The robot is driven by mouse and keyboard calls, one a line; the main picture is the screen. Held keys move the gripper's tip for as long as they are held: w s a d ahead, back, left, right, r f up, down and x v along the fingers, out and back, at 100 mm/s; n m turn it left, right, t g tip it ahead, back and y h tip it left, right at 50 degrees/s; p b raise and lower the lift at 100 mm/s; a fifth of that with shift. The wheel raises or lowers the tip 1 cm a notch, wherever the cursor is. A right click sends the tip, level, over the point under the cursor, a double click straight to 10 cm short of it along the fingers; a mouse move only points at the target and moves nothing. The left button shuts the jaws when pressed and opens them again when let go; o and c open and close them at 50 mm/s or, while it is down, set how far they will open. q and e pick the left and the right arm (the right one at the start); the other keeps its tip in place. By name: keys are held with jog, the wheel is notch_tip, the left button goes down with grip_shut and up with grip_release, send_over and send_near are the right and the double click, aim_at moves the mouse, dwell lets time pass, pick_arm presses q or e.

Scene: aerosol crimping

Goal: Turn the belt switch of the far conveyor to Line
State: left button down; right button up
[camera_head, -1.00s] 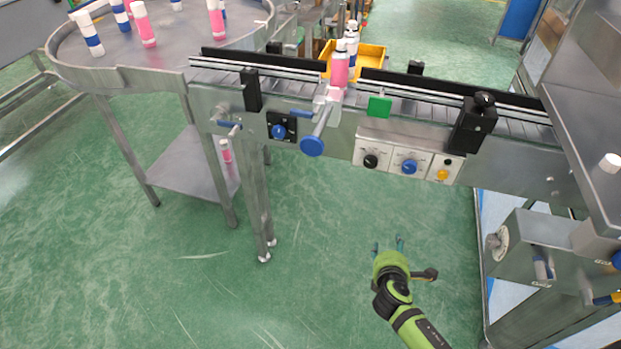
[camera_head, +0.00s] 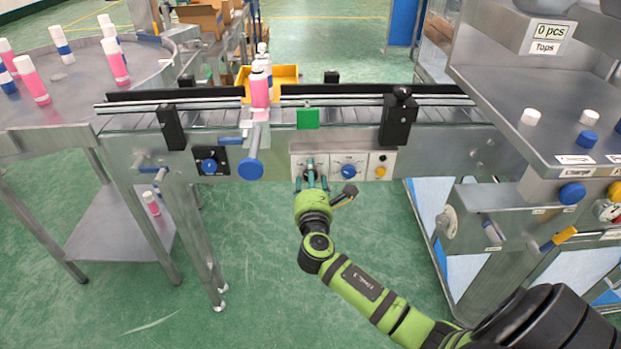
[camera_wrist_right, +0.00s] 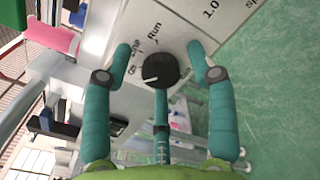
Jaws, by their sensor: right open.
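The far conveyor's belt switch is a black knob (camera_wrist_right: 160,70) in the right wrist view, on a white panel lettered Off, Line and Run. Its white mark points left, nearest the Off lettering. In the head view the panel (camera_head: 330,158) is on the conveyor's front side, and my gripper's fingers partly cover the knob. My right gripper (camera_head: 311,180) is open in front of the knob. Its teal fingers (camera_wrist_right: 163,75) stand on either side of the knob, apart from it as far as I can see. My left gripper is not in view.
Beside the switch are a blue knob (camera_head: 348,171) and a yellow button (camera_head: 381,172). A blue handwheel (camera_head: 250,169) sticks out left of the panel. A pink bottle (camera_head: 260,92) stands on the conveyor (camera_head: 440,138). A steel machine (camera_head: 500,75) stands at right.

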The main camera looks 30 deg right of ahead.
jog(key=c, duration=1.1)
jog(key=shift+c, duration=0.2)
jog(key=shift+m, duration=0.3)
jog(key=shift+d+r+m+b, duration=0.1)
jog(key=shift+m+b, duration=1.8)
jog(key=shift+m, duration=2.7)
